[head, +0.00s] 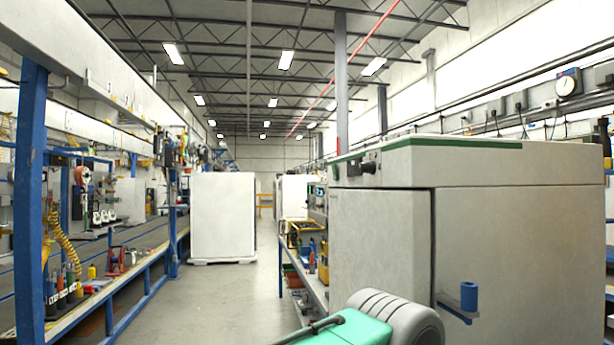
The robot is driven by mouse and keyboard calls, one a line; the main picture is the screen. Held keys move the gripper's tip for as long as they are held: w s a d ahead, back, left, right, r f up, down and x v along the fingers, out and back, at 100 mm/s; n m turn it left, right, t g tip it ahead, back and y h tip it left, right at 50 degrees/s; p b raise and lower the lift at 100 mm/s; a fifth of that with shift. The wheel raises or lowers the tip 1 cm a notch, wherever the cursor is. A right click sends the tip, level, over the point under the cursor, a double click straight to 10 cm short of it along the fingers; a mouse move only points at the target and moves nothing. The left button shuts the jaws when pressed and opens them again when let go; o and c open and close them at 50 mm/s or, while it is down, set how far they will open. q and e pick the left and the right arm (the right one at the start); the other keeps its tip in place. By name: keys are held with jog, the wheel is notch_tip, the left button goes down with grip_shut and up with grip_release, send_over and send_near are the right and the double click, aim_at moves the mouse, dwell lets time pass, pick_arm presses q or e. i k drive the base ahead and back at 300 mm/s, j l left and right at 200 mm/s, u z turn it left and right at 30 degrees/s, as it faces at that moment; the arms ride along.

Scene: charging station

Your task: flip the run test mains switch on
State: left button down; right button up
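I cannot pick out a switch marked as the run test mains switch. A large off-white cabinet (520,240) with a green top edge stands close on the right. Small dark knob-like fittings (362,168) sit on its upper front strip, too small to tell whether any is a switch or how it is set. A blue cylinder (469,296) on a dark bracket stands out in front of the cabinet's lower part. Neither of my grippers shows in the head view.
A teal case (345,330) and a grey ribbed round part (400,318) fill the bottom centre. A blue-framed workbench (130,285) lines the left. A white box (222,217) stands farther down the aisle. The grey aisle floor (225,300) is clear.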

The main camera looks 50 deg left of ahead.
aim_at(335, 175)
jog(key=u, duration=1.45)
jog(key=i+j+z, duration=0.15)
jog(key=z, duration=0.3)
jog(key=i+j+z, duration=0.15)
jog(key=z, duration=0.3)
jog(key=i+j+z, duration=0.1)
jog(key=j+z, duration=0.35)
jog(key=i+j+z, duration=0.1)
jog(key=j, duration=0.5)
jog(key=i+j+z, duration=0.1)
jog(key=j, duration=0.5)
jog(key=i+j+z, duration=0.1)
jog(key=j, duration=0.5)
